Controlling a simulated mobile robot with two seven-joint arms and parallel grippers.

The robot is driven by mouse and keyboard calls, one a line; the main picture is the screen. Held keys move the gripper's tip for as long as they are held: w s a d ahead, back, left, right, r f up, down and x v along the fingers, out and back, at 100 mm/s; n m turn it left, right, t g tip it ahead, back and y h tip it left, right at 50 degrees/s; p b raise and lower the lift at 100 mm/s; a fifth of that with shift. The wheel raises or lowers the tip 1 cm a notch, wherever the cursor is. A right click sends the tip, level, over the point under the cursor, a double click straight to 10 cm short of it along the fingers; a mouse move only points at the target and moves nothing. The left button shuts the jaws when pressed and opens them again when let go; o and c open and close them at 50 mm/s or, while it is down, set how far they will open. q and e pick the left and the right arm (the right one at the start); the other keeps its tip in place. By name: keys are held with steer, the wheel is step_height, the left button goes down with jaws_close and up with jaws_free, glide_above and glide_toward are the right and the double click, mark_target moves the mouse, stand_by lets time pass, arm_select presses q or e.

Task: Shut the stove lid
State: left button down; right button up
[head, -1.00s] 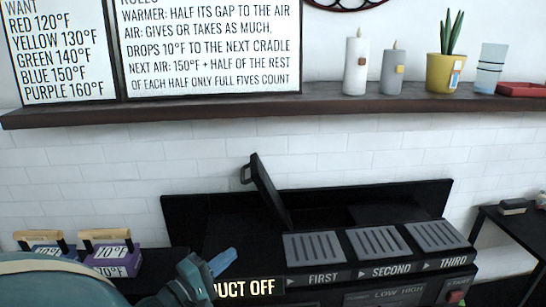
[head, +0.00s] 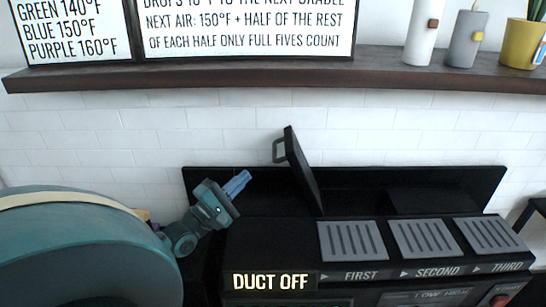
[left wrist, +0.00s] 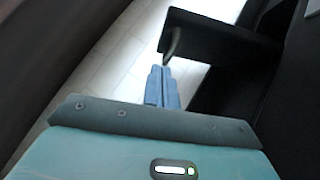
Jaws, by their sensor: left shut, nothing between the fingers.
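The stove lid (head: 302,172) is a black panel standing open and tilted on the black stove (head: 270,240), with a handle (head: 279,151) on its left side. My left gripper (head: 240,182) is shut and empty, to the left of the lid and apart from it in the head view. In the left wrist view the blue fingers (left wrist: 162,87) are together. The lid (left wrist: 225,40) and its handle (left wrist: 172,46) show just beyond the fingertips; I cannot tell whether they touch. My right gripper is out of view.
Grey vented plates (head: 352,241) labelled first, second and third fill the stove's right part. A lit "DUCT OFF" sign (head: 270,282) is on its front. A dark shelf (head: 270,74) with signs, candles (head: 466,38) and a potted plant (head: 522,44) runs above.

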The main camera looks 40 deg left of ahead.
mark_target(274, 158)
arm_select(q)
steer(key=w+d+r+p, duration=0.1)
steer(key=w+d+r, duration=0.2)
steer(key=w, duration=0.5)
steer(key=shift+w+r+p, duration=0.2)
steer(key=shift+w+p, duration=0.15)
steer(key=shift+w, duration=0.05)
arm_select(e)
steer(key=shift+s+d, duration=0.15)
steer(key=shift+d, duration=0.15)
